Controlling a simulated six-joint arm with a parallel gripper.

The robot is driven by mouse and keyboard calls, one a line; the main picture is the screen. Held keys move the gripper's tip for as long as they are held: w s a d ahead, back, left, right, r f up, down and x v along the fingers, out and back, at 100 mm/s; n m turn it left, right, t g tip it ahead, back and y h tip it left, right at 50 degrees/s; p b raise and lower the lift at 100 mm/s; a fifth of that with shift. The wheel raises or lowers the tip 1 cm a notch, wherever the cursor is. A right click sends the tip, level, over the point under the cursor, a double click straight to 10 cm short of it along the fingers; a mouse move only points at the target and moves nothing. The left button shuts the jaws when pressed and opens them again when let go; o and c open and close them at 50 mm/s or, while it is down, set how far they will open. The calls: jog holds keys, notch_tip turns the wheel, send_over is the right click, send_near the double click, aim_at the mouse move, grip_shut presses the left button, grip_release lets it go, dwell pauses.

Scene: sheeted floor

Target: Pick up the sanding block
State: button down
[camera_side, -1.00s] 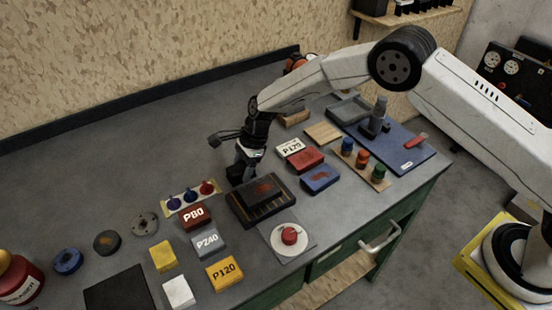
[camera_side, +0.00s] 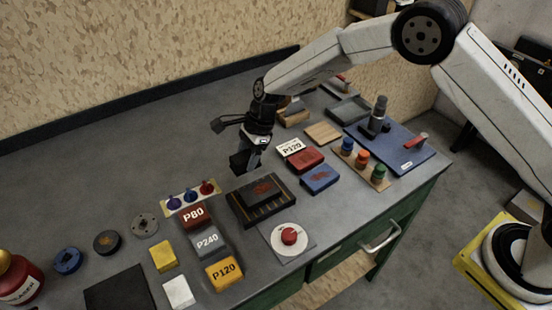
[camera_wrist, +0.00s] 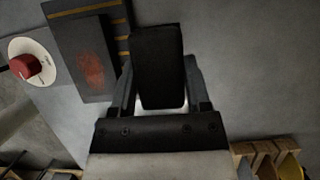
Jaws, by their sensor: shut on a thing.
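My gripper (camera_side: 246,152) is above the workbench, behind the dark striped pad. It is shut on a plain black block, the sanding block (camera_wrist: 158,66), which shows between the two fingers in the wrist view. In the side view the held block is a small dark shape (camera_side: 239,161) under the fingers, and its details are hard to make out. It looks apart from the bench top, by a small gap that I cannot judge exactly.
The dark striped pad (camera_side: 283,214) holds a dark block with a reddish patch (camera_side: 262,190). A red knob on a white disc (camera_side: 289,236) stands in front. Grit blocks P80 (camera_side: 194,215), P240 (camera_side: 207,241) and P120 (camera_side: 224,272) stand left.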

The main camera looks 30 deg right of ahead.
jog(key=s+d+r, duration=0.4)
jog(key=s+r, duration=0.3)
jog(key=s, duration=0.4)
jog(key=shift+s+r, duration=0.15)
jog(key=shift+r, duration=0.2)
